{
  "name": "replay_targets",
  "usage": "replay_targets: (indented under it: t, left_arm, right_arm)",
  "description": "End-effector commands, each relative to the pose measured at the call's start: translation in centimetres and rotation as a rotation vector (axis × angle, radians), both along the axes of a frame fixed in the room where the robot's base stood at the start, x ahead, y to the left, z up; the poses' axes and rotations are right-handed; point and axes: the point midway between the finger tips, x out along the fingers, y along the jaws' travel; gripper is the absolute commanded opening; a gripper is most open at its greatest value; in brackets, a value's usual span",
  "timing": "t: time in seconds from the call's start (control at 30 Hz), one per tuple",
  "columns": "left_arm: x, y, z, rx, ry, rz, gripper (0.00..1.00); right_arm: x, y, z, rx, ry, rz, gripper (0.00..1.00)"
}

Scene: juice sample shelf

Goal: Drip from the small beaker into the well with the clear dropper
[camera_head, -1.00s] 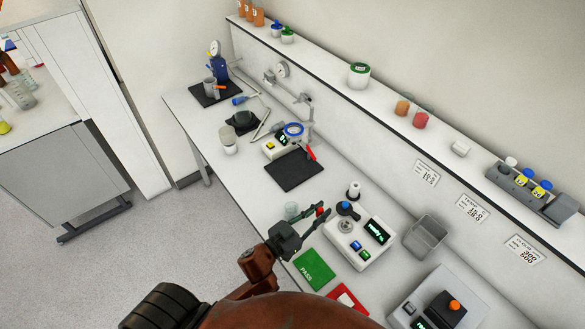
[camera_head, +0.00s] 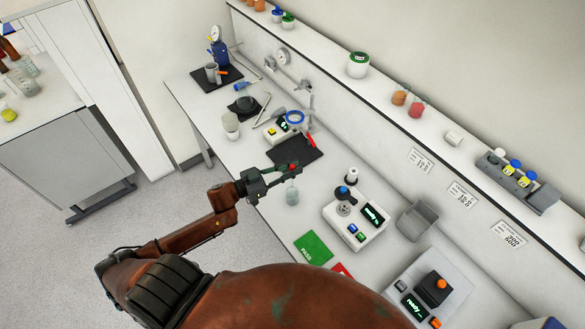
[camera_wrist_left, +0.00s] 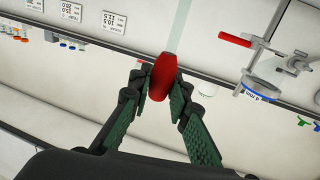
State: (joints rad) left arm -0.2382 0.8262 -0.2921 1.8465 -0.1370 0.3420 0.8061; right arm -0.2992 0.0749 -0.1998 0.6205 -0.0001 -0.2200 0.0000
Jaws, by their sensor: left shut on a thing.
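My left gripper (camera_head: 292,169) is shut on the red bulb of the clear dropper (camera_wrist_left: 161,77). In the left wrist view, the dropper's clear tube runs from the bulb toward the top edge. The small beaker (camera_head: 292,196) stands on the bench, just below the gripper in the head view. Whether the dropper's tip is in the beaker is too small to tell. A round metal well (camera_head: 344,209) sits on the white device with the lit display, right of the beaker. My right gripper is not in view.
A black mat (camera_head: 295,160) with a ring stand lies behind the gripper. A green PASS card (camera_head: 313,248) lies in front of the device. A grey bin (camera_head: 418,220) stands right of it. A long shelf with jars runs along the wall.

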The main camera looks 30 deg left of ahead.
Motion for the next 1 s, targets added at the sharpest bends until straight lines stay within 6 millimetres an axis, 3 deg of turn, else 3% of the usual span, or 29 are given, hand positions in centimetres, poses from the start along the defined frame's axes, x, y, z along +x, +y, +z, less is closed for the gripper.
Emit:
replay_targets:
  t: [0.23, 1.0]
  left_arm:
    - [0.0, 0.0, -2.3, 0.0, 0.0, 0.0, 0.08]
    - [0.0, 0.0, -8.5, 0.0, 0.0, 0.0, 0.08]
  right_arm:
    - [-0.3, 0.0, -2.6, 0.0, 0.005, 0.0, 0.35]
    - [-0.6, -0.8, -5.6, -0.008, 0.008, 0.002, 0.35]
